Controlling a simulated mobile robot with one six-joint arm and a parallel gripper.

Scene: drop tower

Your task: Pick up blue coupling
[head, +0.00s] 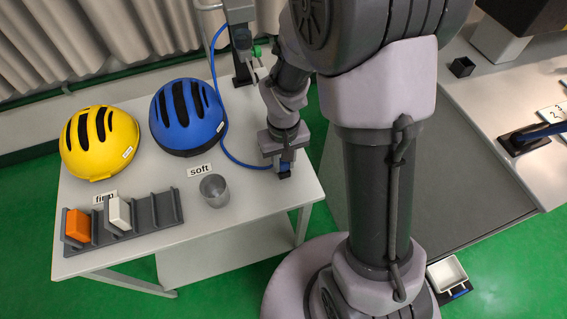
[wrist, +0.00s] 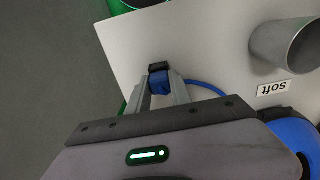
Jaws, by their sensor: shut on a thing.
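The blue coupling (wrist: 160,84) sits between the two fingers of my gripper (wrist: 158,92) in the wrist view, with a dark end piece beyond it. A blue hose (wrist: 207,88) runs from beside the gripper. In the head view my gripper (head: 284,168) points down near the right edge of the white table, shut on the coupling (head: 285,166). The hose (head: 232,158) curves from there up to a grey post. I cannot tell whether the coupling touches the table.
A blue helmet (head: 187,116), a yellow helmet (head: 99,143), a metal cup (head: 214,190) and a grey rack (head: 152,211) with an orange block (head: 77,227) and a white block (head: 118,213) stand on the table (head: 246,206). The post (head: 241,50) stands behind.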

